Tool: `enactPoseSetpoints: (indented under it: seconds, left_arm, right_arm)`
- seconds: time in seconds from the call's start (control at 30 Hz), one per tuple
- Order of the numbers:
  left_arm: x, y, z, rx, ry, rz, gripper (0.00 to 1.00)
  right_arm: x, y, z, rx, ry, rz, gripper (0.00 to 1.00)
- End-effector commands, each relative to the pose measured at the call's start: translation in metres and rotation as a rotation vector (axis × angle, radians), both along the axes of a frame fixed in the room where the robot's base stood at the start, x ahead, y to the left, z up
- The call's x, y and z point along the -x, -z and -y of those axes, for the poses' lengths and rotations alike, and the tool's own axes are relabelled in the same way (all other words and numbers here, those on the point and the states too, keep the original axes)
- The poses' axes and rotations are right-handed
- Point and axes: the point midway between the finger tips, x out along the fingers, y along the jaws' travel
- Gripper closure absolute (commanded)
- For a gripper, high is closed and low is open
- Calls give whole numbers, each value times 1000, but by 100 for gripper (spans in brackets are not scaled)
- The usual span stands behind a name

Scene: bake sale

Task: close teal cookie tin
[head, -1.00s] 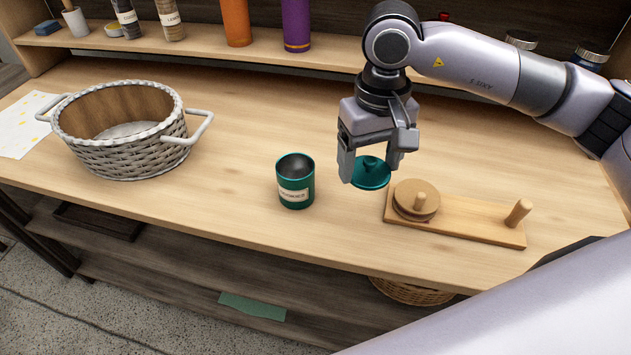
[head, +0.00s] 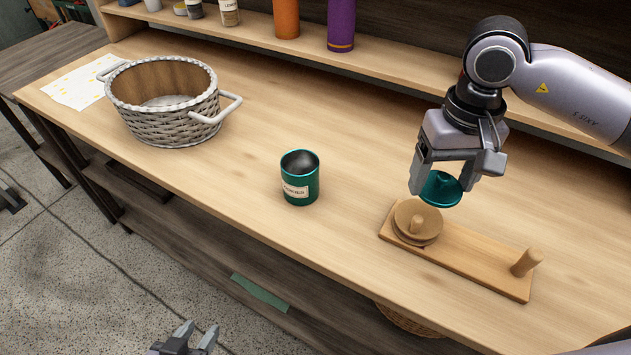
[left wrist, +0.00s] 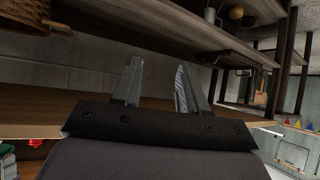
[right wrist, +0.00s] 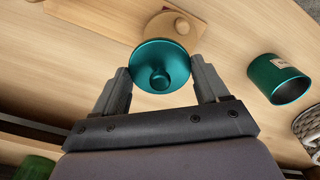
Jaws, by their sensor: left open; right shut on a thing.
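The teal cookie tin (head: 301,187) stands upright and open on the counter, with a pale label on its front. It also shows at the right of the right wrist view (right wrist: 272,76). My right gripper (head: 440,182) is shut on the teal lid (head: 441,191), which has a knob on top. The lid is held above the counter, to the right of the tin and apart from it; the right wrist view shows the lid (right wrist: 160,66) between the fingertips. My left gripper (head: 197,335) is open and empty, low in front of the counter; its fingers also show in the left wrist view (left wrist: 155,84).
A wooden board with pegs (head: 470,262) and stacked discs lies just below the lid. A white wicker basket (head: 170,121) stands at the left by a spotted paper (head: 80,84). Orange (head: 286,18) and purple (head: 340,25) bottles stand on the back shelf. The counter around the tin is clear.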

Motion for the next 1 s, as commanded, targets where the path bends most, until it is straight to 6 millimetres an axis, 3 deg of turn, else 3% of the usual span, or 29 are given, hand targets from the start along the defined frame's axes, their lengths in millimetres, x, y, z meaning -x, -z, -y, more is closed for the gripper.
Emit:
enactPoseSetpoints:
  seconds: [0.47, 0.5, 0.67, 1.0]
  left_arm:
    - [0, 0, 0, -1, -1, 0, 57]
    - [0, 0, 0, -1, 0, 0, 54]
    - [-1, -1, 0, -1, 5, 0, 3]
    - [-22, -20, 13, 26, 49, 14, 3]
  right_arm:
    - [0, 0, 0, 0, 0, 0, 54]
    - [0, 0, 0, 0, 0, 0, 54]
    - [-1, -1, -2, 0, 32, 0, 54]
    - [-17, -6, -22, -1, 465, 0, 54]
